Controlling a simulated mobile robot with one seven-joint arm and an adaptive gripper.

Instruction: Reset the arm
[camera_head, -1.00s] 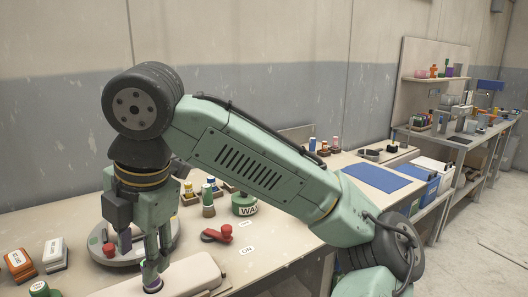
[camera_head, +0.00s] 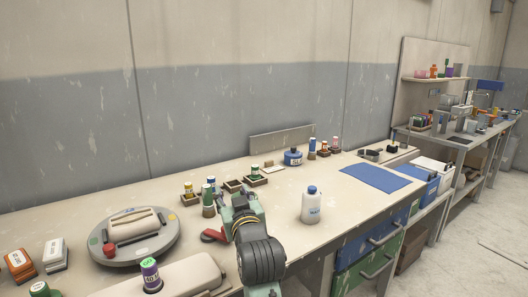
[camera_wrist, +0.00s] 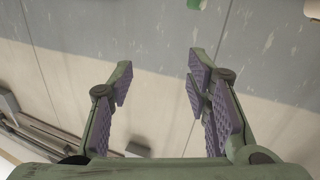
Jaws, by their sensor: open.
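My gripper (camera_wrist: 160,78) is open in the wrist view, with its purple-padded fingers spread and nothing between them. Beyond them is the wall. In the head view my wrist is low at the front middle of the bench, and my gripper (camera_head: 238,205) points away from the camera over the bench; its fingertips are hard to make out there. My arm is folded back and shows only at the bottom of the head view.
A grey turntable (camera_head: 165,247) is at left, beside a small purple-and-green jar (camera_head: 150,275) on a beige block (camera_head: 190,275). A white bottle (camera_head: 312,207) stands right of my gripper. A red-handled part (camera_head: 213,235) lies close left. A blue mat (camera_head: 376,179) lies at right.

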